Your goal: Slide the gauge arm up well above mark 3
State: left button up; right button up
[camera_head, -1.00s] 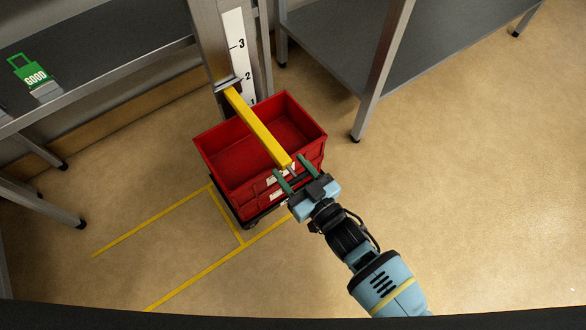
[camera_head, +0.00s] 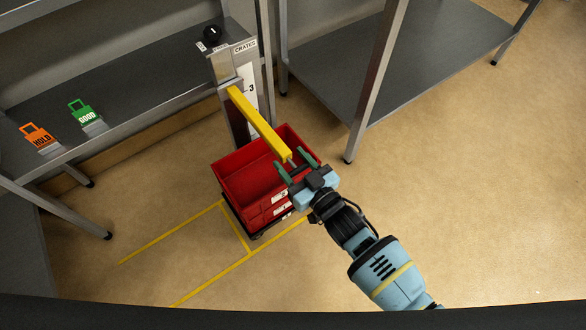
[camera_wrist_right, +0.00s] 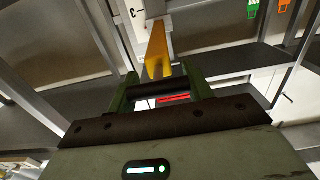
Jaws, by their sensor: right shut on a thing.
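The gauge arm (camera_head: 259,122) is a long yellow bar reaching from the grey post (camera_head: 224,66) toward me, above the red crates. Its post end is about level with mark 3 on the white scale (camera_head: 252,100) in the head view; lower marks are hidden. My right gripper (camera_head: 291,160) is shut at the near end of the gauge arm, its green fingers either side. The bar (camera_wrist_right: 157,50) also shows ahead of the fingers in the right wrist view; the exact grip contact is unclear. My left gripper is not in view.
Stacked red crates (camera_head: 236,188) stand under the gauge arm, within yellow floor lines. A black knob (camera_head: 211,36) tops the post beside a CRATES sign. Green GOOD (camera_head: 84,112) and orange HOLD (camera_head: 38,135) tags lie left. Grey tables flank the post.

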notch_tip(320, 180, up, 3)
jog(key=shift+f+p, duration=0.1)
jog(key=shift+p, duration=0.55)
jog(key=shift+r, duration=0.25)
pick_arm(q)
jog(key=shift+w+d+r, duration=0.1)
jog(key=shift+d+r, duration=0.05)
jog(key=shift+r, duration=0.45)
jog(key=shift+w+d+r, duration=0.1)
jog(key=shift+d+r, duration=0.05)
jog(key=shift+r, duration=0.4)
pick_arm(e)
jog(key=o, duration=1.4)
jog(key=shift+f, duration=0.1)
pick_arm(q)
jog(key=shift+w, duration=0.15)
